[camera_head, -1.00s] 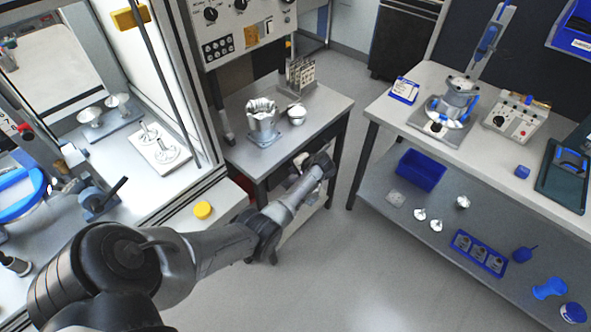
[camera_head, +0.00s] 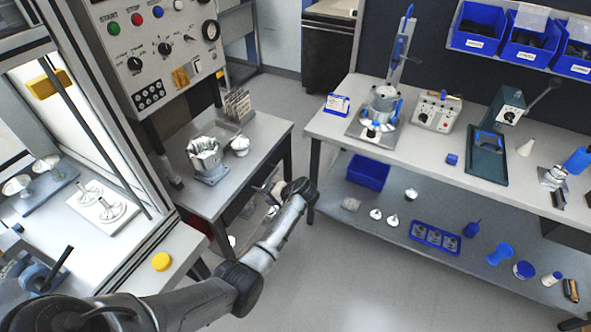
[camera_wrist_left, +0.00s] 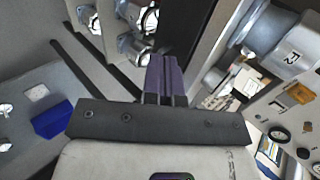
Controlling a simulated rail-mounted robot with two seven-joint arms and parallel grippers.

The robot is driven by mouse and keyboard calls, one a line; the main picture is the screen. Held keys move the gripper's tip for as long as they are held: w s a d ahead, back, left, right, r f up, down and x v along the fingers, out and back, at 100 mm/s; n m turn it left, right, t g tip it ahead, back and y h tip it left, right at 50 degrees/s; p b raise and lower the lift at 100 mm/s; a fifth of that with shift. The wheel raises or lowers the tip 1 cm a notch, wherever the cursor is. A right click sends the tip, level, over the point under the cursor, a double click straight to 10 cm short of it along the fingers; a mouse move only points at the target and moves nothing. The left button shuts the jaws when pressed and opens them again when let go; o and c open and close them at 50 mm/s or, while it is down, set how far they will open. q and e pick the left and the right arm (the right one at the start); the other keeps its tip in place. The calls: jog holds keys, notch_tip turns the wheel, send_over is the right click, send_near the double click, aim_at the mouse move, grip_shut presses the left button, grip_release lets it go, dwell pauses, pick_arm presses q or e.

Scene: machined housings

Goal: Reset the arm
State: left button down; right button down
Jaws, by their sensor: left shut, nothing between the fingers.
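My left arm comes in from the lower left in the head view, reaching toward the small metal side table (camera_head: 262,150). Its wrist end lies in front of the table's right side. My left gripper (camera_head: 274,187) is small and partly hidden by the wrist there. In the left wrist view, its dark purplish fingers (camera_wrist_left: 165,78) are together with nothing between them. Metal parts (camera_wrist_left: 135,45) show beyond the fingertips. My right gripper is not in view.
A fluted metal housing (camera_head: 205,155) stands on the side table beside a small metal part (camera_head: 239,145). A long workbench (camera_head: 330,125) with a lower shelf stands to the right. A control panel (camera_head: 160,45) rises at the left. The floor (camera_head: 330,285) between is clear.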

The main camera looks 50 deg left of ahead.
pick_arm(q)
jog(key=shift+d+r, duration=0.1)
jog(key=shift+w, duration=0.1)
jog(key=w+d+r+t+h, duration=0.1)
jog(key=w+d+r+t, duration=0.25)
jog(key=r, duration=0.35)
jog(key=w+d+r+t+h, duration=0.2)
jog(key=w+d+r+t, duration=0.15)
jog(key=r, duration=0.25)
jog(key=s+d+r+m+t+h, duration=0.2)
jog(key=s+d+r+t, duration=0.35)
jog(key=d, duration=0.35)
jog(key=s+d+f+m+h, duration=0.3)
jog(key=s+d, duration=0.7)
jog(key=s, duration=0.2)
jog(key=s+d+f+m+g+h, duration=0.1)
jog(key=s+f+g, duration=0.2)
jog(key=s+f, duration=0.55)
jog(key=s+d+f+g, duration=0.25)
jog(key=s+f, duration=0.25)
jog(key=s, duration=0.6)
notch_tip(320, 180, up, 27)
jog(key=p, duration=2.6)
jog(key=shift+w+a+f, duration=0.2)
jog(key=shift+a, duration=0.15)
